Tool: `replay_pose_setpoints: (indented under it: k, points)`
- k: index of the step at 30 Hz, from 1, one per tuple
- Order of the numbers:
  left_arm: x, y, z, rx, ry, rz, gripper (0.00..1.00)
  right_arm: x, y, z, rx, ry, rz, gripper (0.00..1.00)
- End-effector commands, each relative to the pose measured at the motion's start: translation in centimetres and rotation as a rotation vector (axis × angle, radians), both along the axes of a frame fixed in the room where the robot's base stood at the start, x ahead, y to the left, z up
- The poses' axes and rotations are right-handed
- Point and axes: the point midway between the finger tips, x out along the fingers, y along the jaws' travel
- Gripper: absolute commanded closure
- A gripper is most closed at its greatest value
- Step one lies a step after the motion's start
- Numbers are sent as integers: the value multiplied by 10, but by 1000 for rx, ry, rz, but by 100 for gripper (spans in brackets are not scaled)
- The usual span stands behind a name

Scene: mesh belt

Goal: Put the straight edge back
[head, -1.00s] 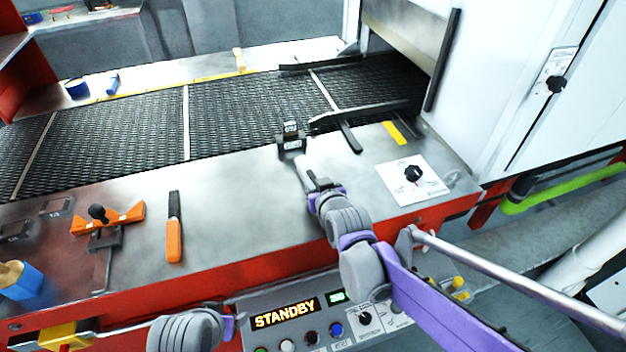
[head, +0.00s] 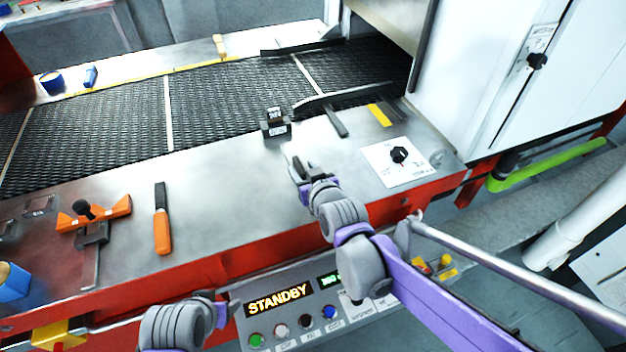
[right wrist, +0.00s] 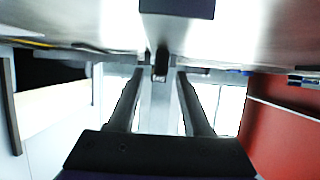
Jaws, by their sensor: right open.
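A long dark bar (head: 350,97) lies at the right end of the mesh belt, with a short dark bar (head: 336,121) standing off it over the steel counter; I cannot tell for sure that it is the straight edge. My right gripper (head: 299,168) is open and empty over the counter, nearer the front edge than a small dark labelled block (head: 275,124). In the right wrist view, the two fingers (right wrist: 160,100) are apart, with a small dark thing beyond them. My left arm shows at the bottom left, but its jaws are not clear.
An orange-handled scraper (head: 162,222) and an orange winged tool (head: 93,212) lie on the left of the counter. A dial plate (head: 396,162) and yellow strip (head: 379,115) are at the right. The control panel (head: 290,310) reads STANDBY. Bare counter lies between scraper and block.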

Motion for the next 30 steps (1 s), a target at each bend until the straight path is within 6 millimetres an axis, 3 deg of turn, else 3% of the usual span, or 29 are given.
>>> replay_pose_setpoints:
  k: [6, 12, 23, 26, 29, 30]
  points:
    - [1, 0, 5, 0, -2, 0, 33, -40, -13, 18, 0, 0, 0, 50]
    - [2, 0, 9, 0, -4, 0, 33, -65, -21, 29, 0, 0, -1, 50]
    - [2, 0, 10, 0, -4, 0, 33, -77, -26, 33, -1, 3, -2, 50]
    - [2, 0, 10, 0, -4, 0, 33, -89, -42, 22, -17, 61, -25, 50]
    - [2, 0, 10, 0, -4, 0, 33, -125, -80, -7, -51, 216, -88, 50]
    - [2, 0, 10, 0, -4, 0, 33, -145, -97, -21, -67, 292, -119, 50]
